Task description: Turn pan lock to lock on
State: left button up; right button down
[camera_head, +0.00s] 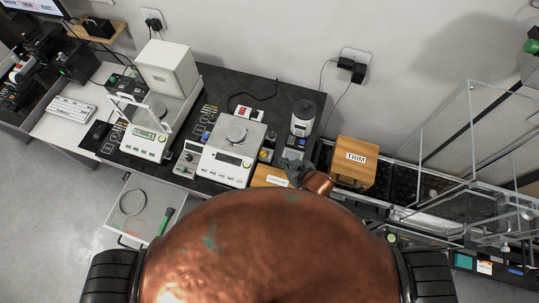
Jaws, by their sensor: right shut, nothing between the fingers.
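My left gripper is not in view.
A wooden TRIM box (355,163) stands right of my right gripper. A grinder-like canister (302,117) stands behind it. A second balance (145,142) with a glass shield is at left. An open drawer (128,190) juts out front left. Clear frames (470,130) rise at right.

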jog(key=a, duration=0.1)
send_near(266, 153)
jog(key=x, duration=0.6)
jog(key=shift+r+p, duration=0.1)
jog(key=shift+p, duration=0.2)
